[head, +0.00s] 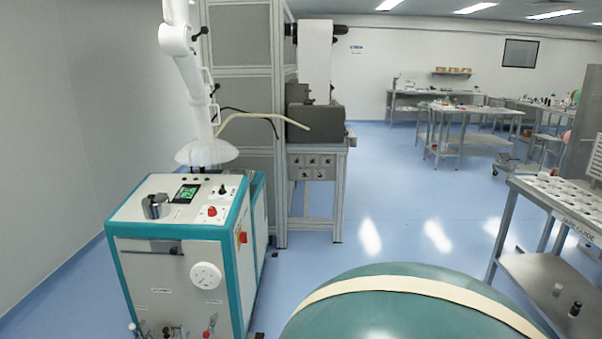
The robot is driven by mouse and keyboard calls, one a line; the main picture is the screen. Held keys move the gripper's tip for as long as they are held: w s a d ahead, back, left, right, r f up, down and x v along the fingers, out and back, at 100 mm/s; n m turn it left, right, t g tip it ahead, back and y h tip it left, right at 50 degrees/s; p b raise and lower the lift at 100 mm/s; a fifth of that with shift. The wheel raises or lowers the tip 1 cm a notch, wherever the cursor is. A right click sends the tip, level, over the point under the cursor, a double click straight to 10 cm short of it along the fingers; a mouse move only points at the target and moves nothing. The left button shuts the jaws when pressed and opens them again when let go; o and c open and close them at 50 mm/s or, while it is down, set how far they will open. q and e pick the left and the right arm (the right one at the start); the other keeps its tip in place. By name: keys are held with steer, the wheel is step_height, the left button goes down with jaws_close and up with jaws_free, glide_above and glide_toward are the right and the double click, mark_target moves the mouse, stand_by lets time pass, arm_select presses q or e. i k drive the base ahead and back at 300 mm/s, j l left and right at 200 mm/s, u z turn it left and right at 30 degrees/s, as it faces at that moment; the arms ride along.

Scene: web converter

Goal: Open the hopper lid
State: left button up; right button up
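I cannot make out a part that is clearly the hopper lid. A teal and white machine (185,250) stands at the left, with a round metal cap or knob (155,206) on its top panel; I cannot tell whether this cap belongs to a hopper. A dark grey machine (315,118) on a metal stand is further back, with a white roll or web (315,55) above it. Neither of my grippers is in view.
A large rounded green object with a cream band (400,290) fills the bottom foreground. A white jointed extraction arm (190,75) hangs over the teal machine. A metal rack (535,265) stands at right, tables (470,110) behind. Blue floor (395,205) is clear in the middle.

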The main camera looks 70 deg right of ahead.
mark_target(251, 173)
steer(key=i+l+z, duration=0.15)
steer(key=z, duration=0.3)
steer(key=i+l+z, duration=0.25)
steer(key=z, duration=0.25)
steer(key=i+l+z, duration=0.2)
steer(key=z, duration=0.25)
steer(key=i+z, duration=0.35)
steer(key=i, duration=1.05)
steer(key=i+z, duration=0.1)
steer(key=z, duration=0.45)
steer(key=i+l, duration=0.1)
steer(key=l, duration=0.5)
steer(key=i+l+z, duration=0.1)
steer(key=l, duration=0.2)
steer(key=i+l+z, duration=0.2)
steer(key=i+l, duration=0.65)
steer(key=i+u, duration=0.15)
steer(key=i, duration=0.4)
steer(key=i+u, duration=0.2)
steer(key=i, duration=0.3)
steer(key=i+l+u, duration=0.15)
steer(key=i, duration=0.4)
steer(key=i+u, duration=0.8)
steer(key=i+l+u, duration=0.2)
steer(key=u, duration=0.25)
steer(key=i+l, duration=0.05)
